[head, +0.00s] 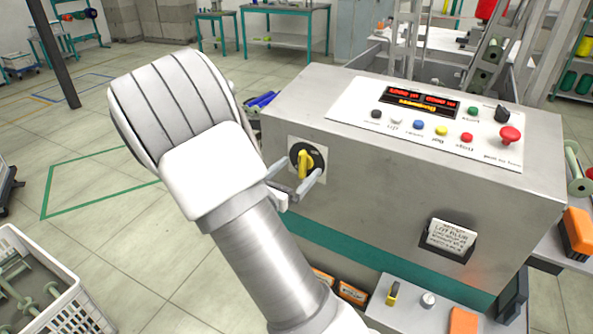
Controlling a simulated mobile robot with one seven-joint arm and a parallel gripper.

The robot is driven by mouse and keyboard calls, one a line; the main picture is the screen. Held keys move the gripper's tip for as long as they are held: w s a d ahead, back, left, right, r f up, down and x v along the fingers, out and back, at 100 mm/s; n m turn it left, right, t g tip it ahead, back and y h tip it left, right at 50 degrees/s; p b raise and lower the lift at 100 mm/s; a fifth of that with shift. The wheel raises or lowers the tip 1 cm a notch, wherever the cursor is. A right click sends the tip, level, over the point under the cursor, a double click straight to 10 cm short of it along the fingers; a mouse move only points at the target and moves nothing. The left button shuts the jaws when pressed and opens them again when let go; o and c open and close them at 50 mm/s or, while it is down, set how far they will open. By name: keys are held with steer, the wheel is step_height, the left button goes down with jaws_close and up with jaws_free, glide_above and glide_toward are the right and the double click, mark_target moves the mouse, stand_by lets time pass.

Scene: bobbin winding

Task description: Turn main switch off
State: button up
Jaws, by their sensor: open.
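The main switch (303,163) is a yellow handle on a black round dial, set in a pale square plate on the left part of the machine cabinet's front face. The yellow handle looks about upright. My gripper (308,178) is open, with its two grey fingers pointing at the switch. One fingertip is at the lower right of the dial and the other is near its left side. I cannot tell whether either finger touches the handle. My white wrist covers the floor left of the cabinet.
The machine cabinet (405,200) fills the right side. Its sloped panel (420,140) carries lit red displays, several coloured buttons and a red mushroom button (510,134). A white crate (45,290) with bobbins stands at lower left. Open floor lies at left.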

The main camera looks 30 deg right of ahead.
steer(key=shift+w+d, duration=0.15)
steer(key=shift+d, duration=0.05)
steer(key=shift+x, duration=0.75)
jaws_close()
stand_by(0.3)
